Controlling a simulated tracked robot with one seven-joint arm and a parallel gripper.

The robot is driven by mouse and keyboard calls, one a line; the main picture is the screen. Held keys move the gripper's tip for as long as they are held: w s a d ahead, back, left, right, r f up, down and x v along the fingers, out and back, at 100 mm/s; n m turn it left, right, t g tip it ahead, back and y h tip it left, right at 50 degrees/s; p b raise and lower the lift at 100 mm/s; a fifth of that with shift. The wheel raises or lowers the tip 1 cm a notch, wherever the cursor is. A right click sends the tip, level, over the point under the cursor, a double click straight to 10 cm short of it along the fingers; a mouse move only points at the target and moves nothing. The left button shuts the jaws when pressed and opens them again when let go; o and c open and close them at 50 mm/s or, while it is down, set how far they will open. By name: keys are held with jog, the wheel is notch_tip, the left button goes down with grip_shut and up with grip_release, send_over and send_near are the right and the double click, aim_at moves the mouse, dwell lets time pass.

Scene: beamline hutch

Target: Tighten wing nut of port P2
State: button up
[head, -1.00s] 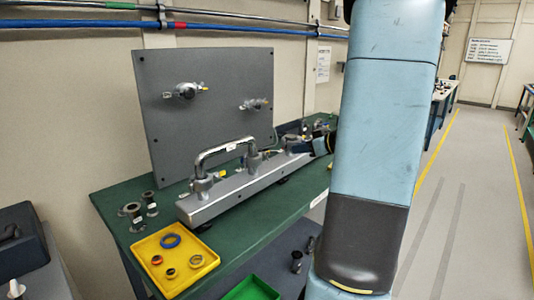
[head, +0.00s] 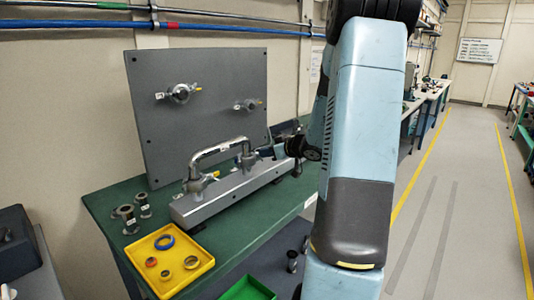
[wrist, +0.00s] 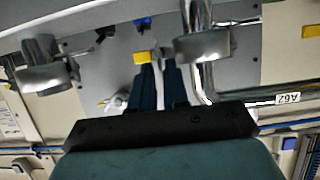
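The grey manifold (head: 232,194) lies on the green bench with a bent chrome pipe (head: 215,150) on top. A clamp with a yellow tab (head: 216,175) sits at the pipe's near end, and another clamp (head: 248,160) at its far end. My gripper (head: 277,151) reaches in from the right by the far clamp; its fingertips are unclear there. In the wrist view my gripper (wrist: 159,68) shows two dark teal fingers with a narrow gap. A yellow wing nut (wrist: 143,57) is just beyond the left fingertip, not visibly between the fingers. I cannot read a P2 label.
A grey upright panel (head: 200,135) with two more clamped ports stands behind the manifold. A yellow tray (head: 203,262) with rings is in front, with small flanged pieces (head: 128,214) at left. A green bin (head: 247,289) is below.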

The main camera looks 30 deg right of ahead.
jog(key=shift+w+a+f, duration=0.1)
jog(key=shift+w+f, duration=0.05)
jog(key=shift+w, duration=0.15)
grip_shut()
